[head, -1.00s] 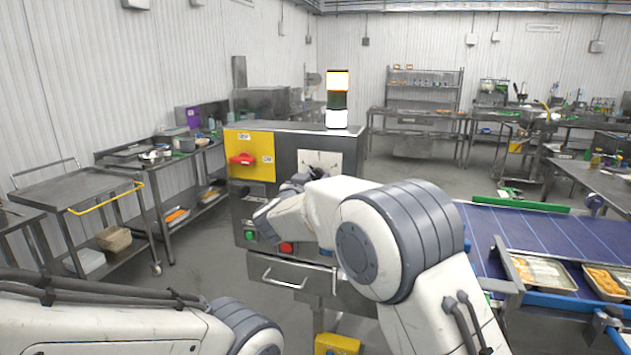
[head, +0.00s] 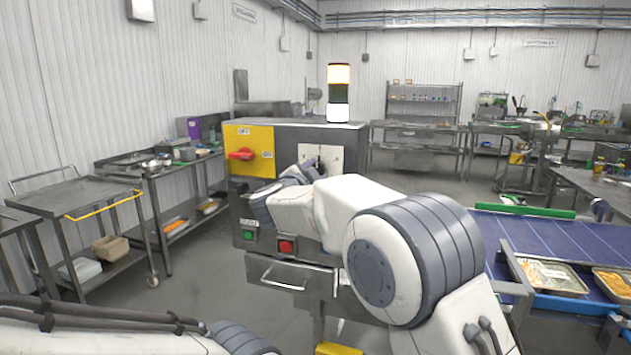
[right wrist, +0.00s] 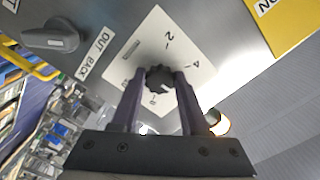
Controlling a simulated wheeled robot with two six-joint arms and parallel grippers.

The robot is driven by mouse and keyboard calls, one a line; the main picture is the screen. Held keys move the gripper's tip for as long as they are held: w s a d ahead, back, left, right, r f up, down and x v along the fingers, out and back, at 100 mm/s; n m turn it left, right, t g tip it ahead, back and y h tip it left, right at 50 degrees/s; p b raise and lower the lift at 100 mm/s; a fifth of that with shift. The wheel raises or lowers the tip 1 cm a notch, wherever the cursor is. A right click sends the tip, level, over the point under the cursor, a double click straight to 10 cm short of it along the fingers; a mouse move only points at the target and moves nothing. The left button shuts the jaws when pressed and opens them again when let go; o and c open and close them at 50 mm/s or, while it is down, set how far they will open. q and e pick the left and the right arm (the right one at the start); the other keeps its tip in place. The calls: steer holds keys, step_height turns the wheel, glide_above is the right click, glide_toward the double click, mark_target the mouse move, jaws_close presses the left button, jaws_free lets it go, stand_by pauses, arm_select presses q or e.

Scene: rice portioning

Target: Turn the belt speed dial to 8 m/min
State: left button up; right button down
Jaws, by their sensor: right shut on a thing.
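The belt speed dial (right wrist: 158,79) is a small dark ribbed knob on a white scale plate (right wrist: 137,48) marked with numbers, of which 2 and 4 read clearly. My right gripper (right wrist: 160,82) is shut on the dial, one finger on each side. I cannot tell which number the dial points to. In the head view the plate (head: 330,157) shows on the front of the steel control cabinet (head: 285,140), and my right wrist hides the dial and its surroundings. My left gripper is out of view; only part of my left arm shows at the lower left.
A red switch (head: 241,154) sits on the cabinet's yellow panel, with green (head: 249,235) and red (head: 286,246) buttons below. A grey lever knob (right wrist: 50,40) labelled OUT and BACK is near the dial. The blue belt (head: 545,240) with food trays (head: 550,275) is at the right.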

steer(key=shift+m+b, duration=3.65)
steer(key=shift+m, duration=2.65)
steer(key=shift+c, duration=2)
jaws_free()
steer(key=shift+r, duration=0.1)
